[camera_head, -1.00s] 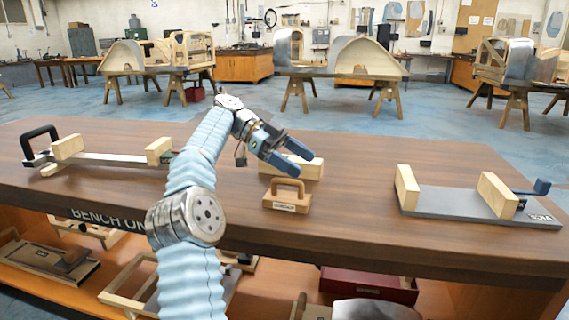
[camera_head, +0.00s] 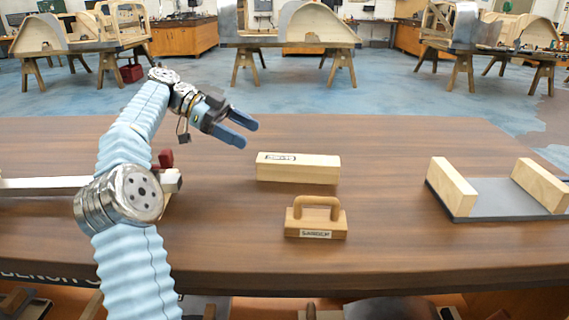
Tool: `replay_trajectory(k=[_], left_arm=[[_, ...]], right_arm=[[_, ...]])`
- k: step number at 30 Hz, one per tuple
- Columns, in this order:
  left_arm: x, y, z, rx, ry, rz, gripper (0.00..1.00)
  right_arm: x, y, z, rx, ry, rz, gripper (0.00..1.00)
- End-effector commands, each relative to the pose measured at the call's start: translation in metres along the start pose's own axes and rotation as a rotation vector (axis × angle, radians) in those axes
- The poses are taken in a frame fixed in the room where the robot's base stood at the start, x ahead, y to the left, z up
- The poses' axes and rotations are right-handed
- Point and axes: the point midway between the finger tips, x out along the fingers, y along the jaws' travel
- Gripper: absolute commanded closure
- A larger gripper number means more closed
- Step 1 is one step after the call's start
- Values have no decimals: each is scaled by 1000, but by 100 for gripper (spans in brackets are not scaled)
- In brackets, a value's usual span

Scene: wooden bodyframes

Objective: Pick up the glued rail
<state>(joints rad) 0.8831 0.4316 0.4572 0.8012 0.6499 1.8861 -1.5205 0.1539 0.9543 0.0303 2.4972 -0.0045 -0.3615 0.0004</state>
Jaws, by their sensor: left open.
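A pale wooden rail (camera_head: 299,168) lies on the brown bench, with a dark outlined patch on the left part of its top. I take it for the glued rail, but the glue itself is not clear to see. My left gripper (camera_head: 249,133) is open and empty, with blue fingers pointing right. In the picture it is up and to the left of the rail, apart from it. My right gripper is not in view.
A wooden block with a handle (camera_head: 316,219) stands in front of the rail. A grey fixture with two upright wooden blocks (camera_head: 492,200) is at the right. A pale bar clamp (camera_head: 45,185) lies at left, partly behind my arm.

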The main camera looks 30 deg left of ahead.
Motion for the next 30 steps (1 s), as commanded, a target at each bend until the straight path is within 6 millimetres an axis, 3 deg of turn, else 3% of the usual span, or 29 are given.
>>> replay_trajectory(k=[3,9,14,23,30], left_arm=[[29,1,2,1,-1,4,15],[62,1,2,-1,-1,2,15],[74,1,1,1,-1,1,15],[117,-1,4,0,-1,2,15],[122,-1,4,1,-1,0,15]], right_arm=[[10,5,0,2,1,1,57],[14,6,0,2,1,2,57],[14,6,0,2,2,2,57],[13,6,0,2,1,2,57],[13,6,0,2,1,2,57]])
